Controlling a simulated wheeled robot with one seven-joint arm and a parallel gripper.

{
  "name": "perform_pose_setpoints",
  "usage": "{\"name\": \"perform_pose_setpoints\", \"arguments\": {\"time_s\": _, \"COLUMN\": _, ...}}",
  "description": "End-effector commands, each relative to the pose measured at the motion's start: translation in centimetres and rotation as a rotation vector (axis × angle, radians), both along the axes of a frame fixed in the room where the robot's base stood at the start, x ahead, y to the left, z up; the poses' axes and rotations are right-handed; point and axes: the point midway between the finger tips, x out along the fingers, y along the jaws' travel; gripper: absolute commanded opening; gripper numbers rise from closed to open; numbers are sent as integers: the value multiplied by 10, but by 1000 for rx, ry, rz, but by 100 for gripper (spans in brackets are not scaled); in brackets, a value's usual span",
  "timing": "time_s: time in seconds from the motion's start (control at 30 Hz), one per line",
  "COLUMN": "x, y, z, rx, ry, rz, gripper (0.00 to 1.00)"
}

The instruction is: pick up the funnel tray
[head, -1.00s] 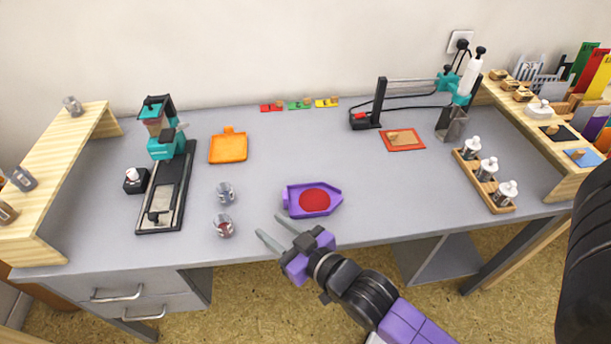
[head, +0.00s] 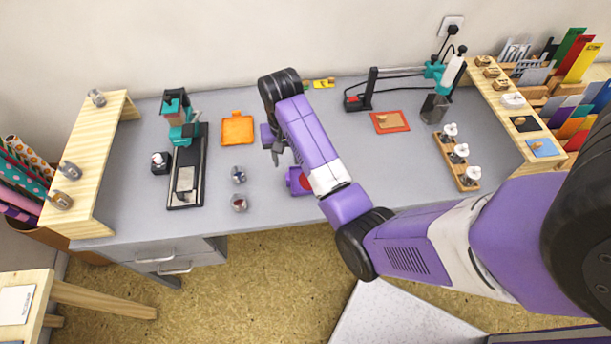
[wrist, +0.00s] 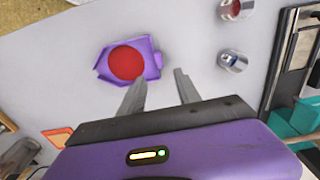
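The funnel tray appears to be the purple, shallow tray with one pointed end and a round red patch inside. In the head view the tray (head: 293,182) lies on the grey desk, partly hidden behind my arm. In the wrist view the whole tray (wrist: 103,67) shows, just left of and beyond my fingers. My gripper (head: 277,157) is above the desk, pointing down, behind the tray in the head view. In the wrist view my gripper (wrist: 160,80) has its two fingers apart with only bare desk between them. It does not hold the tray.
Two small jars (head: 238,174) (head: 239,203) stand left of the tray. An orange tray (head: 238,130) lies behind them. A teal and black press (head: 187,165) stands further left. An orange-red mat (head: 390,122) and a bottle rack (head: 457,160) are to the right.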

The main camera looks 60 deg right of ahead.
Motion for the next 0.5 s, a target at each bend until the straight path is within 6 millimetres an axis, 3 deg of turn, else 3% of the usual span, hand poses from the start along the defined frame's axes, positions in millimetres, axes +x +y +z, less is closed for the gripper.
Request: {"name": "perform_pose_setpoints", "arguments": {"time_s": 0.5, "x": -5, "y": 6, "z": -53, "rx": 16, "ry": 28, "rz": -7, "gripper": 40}}
